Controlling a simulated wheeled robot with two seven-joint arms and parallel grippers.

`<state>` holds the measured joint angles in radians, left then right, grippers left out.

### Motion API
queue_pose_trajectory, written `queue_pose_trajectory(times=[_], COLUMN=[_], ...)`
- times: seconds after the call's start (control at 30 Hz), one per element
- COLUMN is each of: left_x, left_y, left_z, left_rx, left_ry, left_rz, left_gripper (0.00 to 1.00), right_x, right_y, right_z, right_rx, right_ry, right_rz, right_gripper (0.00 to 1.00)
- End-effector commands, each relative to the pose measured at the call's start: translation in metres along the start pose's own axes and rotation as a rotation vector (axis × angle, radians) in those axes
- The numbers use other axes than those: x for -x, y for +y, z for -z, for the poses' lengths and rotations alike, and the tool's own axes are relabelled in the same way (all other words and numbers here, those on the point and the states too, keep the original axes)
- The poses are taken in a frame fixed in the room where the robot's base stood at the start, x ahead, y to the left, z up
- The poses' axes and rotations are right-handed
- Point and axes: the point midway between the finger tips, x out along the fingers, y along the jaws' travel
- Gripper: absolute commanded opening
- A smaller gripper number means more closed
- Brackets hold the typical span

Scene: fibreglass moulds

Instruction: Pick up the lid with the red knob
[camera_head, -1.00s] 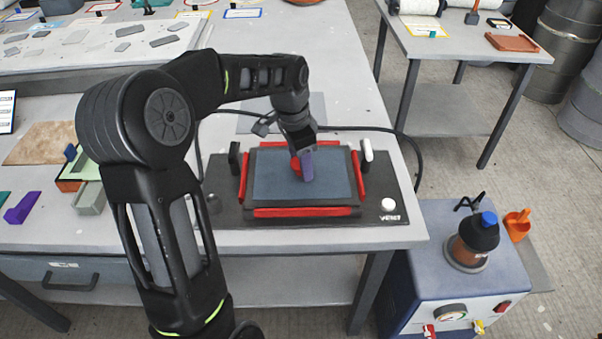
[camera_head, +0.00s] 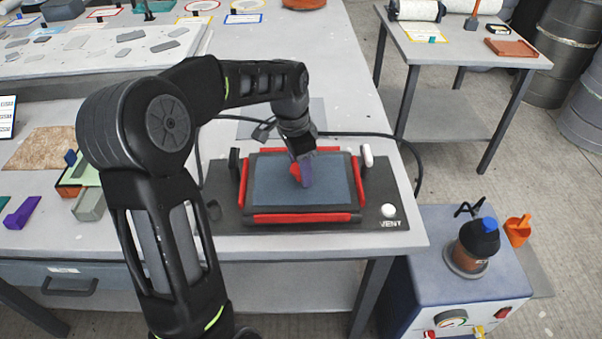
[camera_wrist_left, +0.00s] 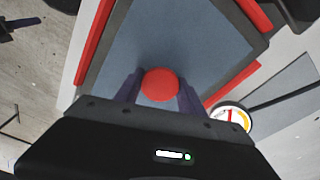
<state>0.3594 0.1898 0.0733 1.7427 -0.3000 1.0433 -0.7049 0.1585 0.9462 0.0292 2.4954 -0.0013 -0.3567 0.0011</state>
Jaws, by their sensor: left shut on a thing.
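The lid (camera_head: 270,184) is a blue-grey panel in a dark frame with red edge strips. It lies on a dark base with a label reading VENT on the worktable in the head view. Its red knob (camera_wrist_left: 160,85) stands near the middle of the panel in the left wrist view. My left gripper (camera_head: 304,180) is over the lid, its purple fingers shut on the red knob, one on each side. In the wrist view the left gripper (camera_wrist_left: 158,92) has the knob between its fingertips. The fingers partly hide the knob in the head view. My right gripper is not seen.
A white knob (camera_head: 388,210) and a white-topped handle (camera_head: 367,155) are on the base. A black hose (camera_head: 400,135) runs behind it. A blue-grey pump unit (camera_head: 435,260) stands at the lower right. Small trays (camera_head: 88,200) lie left of my arm.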

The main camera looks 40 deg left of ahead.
Motion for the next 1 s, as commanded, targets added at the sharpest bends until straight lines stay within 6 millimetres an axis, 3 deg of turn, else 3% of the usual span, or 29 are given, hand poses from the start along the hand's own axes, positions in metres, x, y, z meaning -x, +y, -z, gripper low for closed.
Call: queue_pose_trajectory(times=[0.17, 0.6, 1.0], left_x=[0.015, 0.090, 0.100], left_y=[-0.001, -0.001, 0.000], left_z=[0.003, 0.012, 0.013], left_rx=[0.000, -0.001, 0.000], left_ry=[0.004, 0.004, 0.002], left_rz=[0.004, 0.004, 0.002], left_gripper=[0.00, 0.00, 0.00], right_x=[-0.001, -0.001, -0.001], right_y=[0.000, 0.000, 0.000], right_z=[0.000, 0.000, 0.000], right_rx=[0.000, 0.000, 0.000], right_ry=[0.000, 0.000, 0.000], right_rz=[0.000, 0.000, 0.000], right_gripper=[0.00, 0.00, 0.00])
